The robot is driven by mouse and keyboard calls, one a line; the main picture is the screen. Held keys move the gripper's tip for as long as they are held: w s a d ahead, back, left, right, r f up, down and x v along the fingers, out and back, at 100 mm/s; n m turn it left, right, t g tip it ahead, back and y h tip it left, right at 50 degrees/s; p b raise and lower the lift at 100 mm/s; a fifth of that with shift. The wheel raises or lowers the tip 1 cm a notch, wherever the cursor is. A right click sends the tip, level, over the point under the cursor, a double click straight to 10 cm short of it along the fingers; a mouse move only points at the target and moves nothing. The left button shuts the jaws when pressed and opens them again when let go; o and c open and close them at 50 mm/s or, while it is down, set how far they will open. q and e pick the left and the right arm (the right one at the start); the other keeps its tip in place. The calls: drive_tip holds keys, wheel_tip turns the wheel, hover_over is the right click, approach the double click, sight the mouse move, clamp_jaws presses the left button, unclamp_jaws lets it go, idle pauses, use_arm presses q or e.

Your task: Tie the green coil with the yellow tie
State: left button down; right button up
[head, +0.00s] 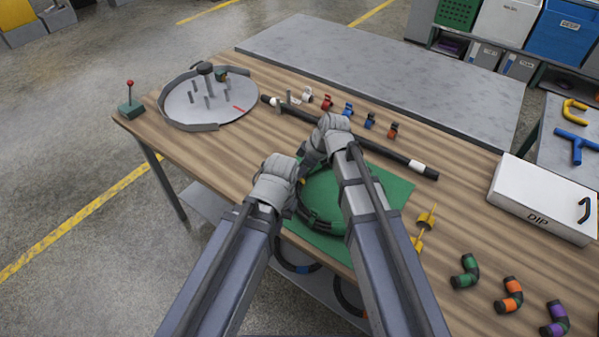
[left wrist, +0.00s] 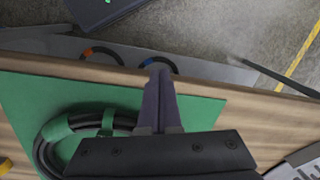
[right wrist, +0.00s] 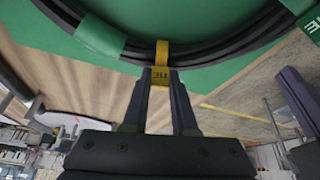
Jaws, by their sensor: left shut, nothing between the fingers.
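The green coil (head: 322,222) is a black hose loop with green bands, lying on a green mat (head: 397,192). It also shows in the left wrist view (left wrist: 48,150) and close up in the right wrist view (right wrist: 200,52). The yellow tie (right wrist: 161,58) crosses the coil's hose, its lettered end between the fingertips of my right gripper (right wrist: 160,82). I cannot tell whether it is closed around the hose. In the head view my right gripper (head: 308,160) is over the coil's far left side. My left gripper (left wrist: 159,75) is shut and empty beside the coil, near the table's front edge.
A round grey pegged fixture (head: 208,103) stands at the back left. A black bar (head: 390,155) lies behind the mat, with small coloured clips beyond.

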drive_tip(key=shift+o, duration=0.5)
drive_tip(key=shift+s+f, duration=0.35)
drive_tip(key=shift+s, duration=0.2)
drive_tip(key=shift+w+d+r+p, duration=0.15)
drive_tip(key=shift+r+p, duration=0.3)
drive_tip(key=shift+p, duration=0.35)
use_arm(q)
wheel_tip(320, 180, up, 7)
drive_tip(key=p, duration=0.6)
drive_tip(key=shift+w+p, duration=0.3)
drive_tip(key=shift+p, duration=0.05)
use_arm(e)
drive_tip(key=w+v, duration=0.1)
drive_tip(key=v, duration=0.6)
drive_tip(key=shift+s+r, duration=0.2)
drive_tip(key=shift+r, duration=0.05)
use_arm(q)
drive_tip(key=shift+a+r, duration=0.1)
